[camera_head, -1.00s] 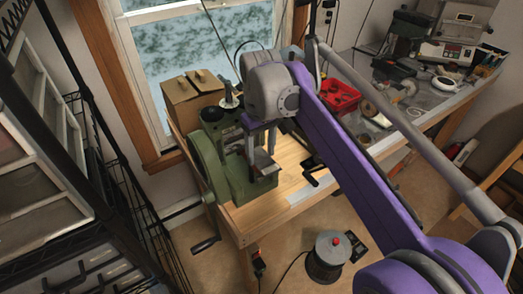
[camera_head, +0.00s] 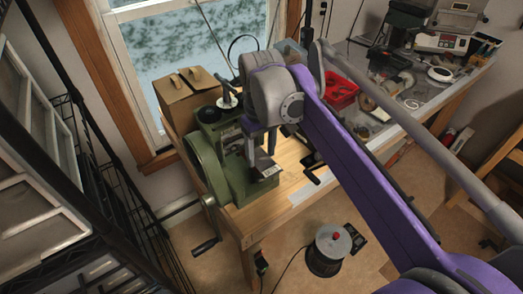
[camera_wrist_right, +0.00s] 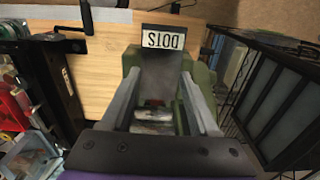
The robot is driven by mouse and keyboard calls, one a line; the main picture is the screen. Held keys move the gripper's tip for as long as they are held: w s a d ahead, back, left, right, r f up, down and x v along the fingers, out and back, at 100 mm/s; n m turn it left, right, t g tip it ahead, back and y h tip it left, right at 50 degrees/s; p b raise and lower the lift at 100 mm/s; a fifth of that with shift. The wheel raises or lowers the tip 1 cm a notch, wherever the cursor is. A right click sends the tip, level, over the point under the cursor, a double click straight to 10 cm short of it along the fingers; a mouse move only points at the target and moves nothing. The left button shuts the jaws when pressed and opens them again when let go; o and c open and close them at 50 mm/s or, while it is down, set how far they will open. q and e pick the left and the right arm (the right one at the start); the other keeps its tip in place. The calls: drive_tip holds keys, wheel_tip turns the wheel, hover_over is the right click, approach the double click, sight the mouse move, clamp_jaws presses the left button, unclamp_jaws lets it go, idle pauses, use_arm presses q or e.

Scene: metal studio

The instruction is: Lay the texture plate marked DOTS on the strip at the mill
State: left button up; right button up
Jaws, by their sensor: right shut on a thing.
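The DOTS plate (camera_wrist_right: 167,75) is a dark grey plate with a white label reading DOTS, upside down in the right wrist view. My right gripper (camera_wrist_right: 162,85) is shut on it, one finger at each side edge. In the head view the right gripper (camera_head: 262,145) points down at the green mill (camera_head: 236,178), with the plate (camera_head: 266,171) at the mill's front side. Shiny metal (camera_wrist_right: 152,115) shows on the mill between the fingers. I cannot make out the strip or whether the plate touches it. My left gripper is out of view.
The mill stands on a wooden bench (camera_head: 235,219), with a crank (camera_head: 206,246) at its lower left. A cardboard box (camera_head: 186,95) is behind it. A red bin (camera_head: 340,92) and tools lie to the right. A wire rack (camera_head: 110,205) stands at the left.

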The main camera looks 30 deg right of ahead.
drive_tip(key=shift+w+a+f, duration=0.1)
drive_tip(key=shift+w+f, duration=0.1)
drive_tip(key=shift+w, duration=0.4)
drive_tip(key=shift+w+f, duration=0.15)
drive_tip(key=shift+w, duration=0.4)
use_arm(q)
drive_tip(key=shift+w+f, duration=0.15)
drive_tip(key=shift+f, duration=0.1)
use_arm(e)
drive_tip(key=shift+w, duration=0.2)
drive_tip(key=shift+w+f, duration=0.25)
drive_tip(key=shift+w, duration=0.15)
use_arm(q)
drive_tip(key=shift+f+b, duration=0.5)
use_arm(e)
drive_tip(key=shift+w+a+f, duration=0.1)
drive_tip(key=shift+w+f, duration=0.8)
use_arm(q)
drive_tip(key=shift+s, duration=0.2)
use_arm(e)
drive_tip(key=shift+f, duration=0.2)
drive_tip(key=o, duration=1.5)
